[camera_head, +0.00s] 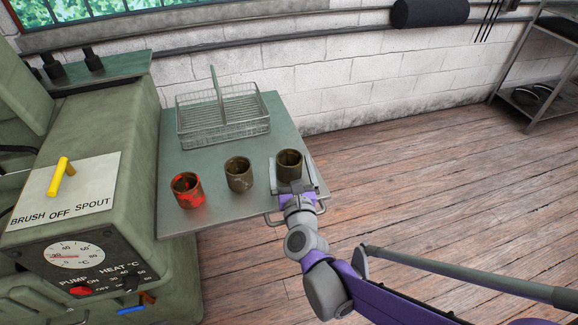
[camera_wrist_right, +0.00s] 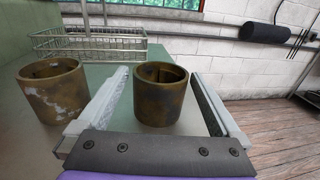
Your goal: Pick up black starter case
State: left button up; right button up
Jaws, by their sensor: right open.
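A dark, brownish-black hollow cylinder (camera_head: 289,168), which looks like the starter case, stands upright near the right edge of the green side table (camera_head: 180,140). My right gripper (camera_head: 291,175) is open, with one finger on each side of this case. In the right wrist view, the case (camera_wrist_right: 158,98) stands between the fingers of the gripper (camera_wrist_right: 160,76), with a gap visible on both sides. My left gripper is not in view.
A brown case with pale patches (camera_head: 239,176) and a red-splashed case (camera_head: 187,190) stand to the left. A wire basket (camera_head: 222,118) sits at the back of the table. A green machine (camera_head: 110,190) stands at left; open wooden floor lies right.

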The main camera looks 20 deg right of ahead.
aim_at(288, 153)
jog(key=w, duration=0.5)
jog(key=shift+d, duration=0.35)
jog(key=shift+r, duration=0.1)
grip_shut()
